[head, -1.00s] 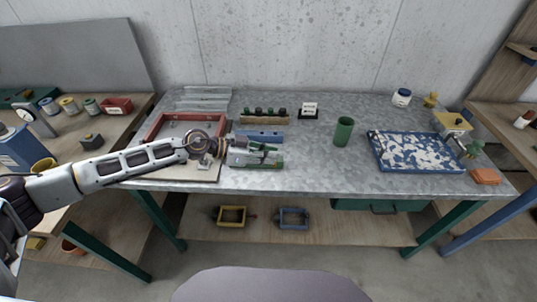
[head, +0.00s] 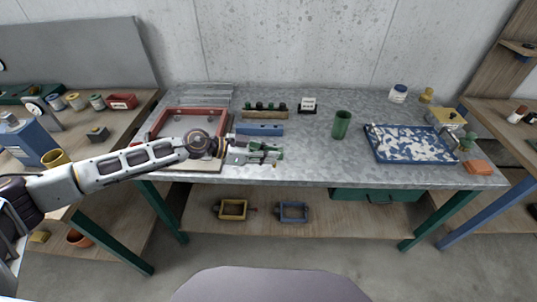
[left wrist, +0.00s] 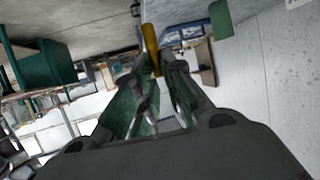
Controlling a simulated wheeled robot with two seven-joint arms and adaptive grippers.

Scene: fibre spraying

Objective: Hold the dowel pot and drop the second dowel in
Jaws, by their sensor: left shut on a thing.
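The dowel pot, a green cylinder (head: 341,125), stands upright on the metal table right of the middle. My left gripper (head: 275,153) reaches in over the front of the table, left of the pot and apart from it. In the left wrist view its fingers (left wrist: 153,68) are closed on a slim ochre-yellow rod (left wrist: 151,38), which looks like a dowel. The rod is too small to make out in the head view. A green cylinder, probably the pot, shows ahead in the wrist view (left wrist: 220,18). My right gripper is not in view.
A blue block (head: 260,129) and a wooden rack (head: 264,114) with several dark pieces lie behind my gripper. A red-rimmed tray (head: 158,123) is at left. A blue tray (head: 444,160) with white flakes is right of the pot. The table between gripper and pot is clear.

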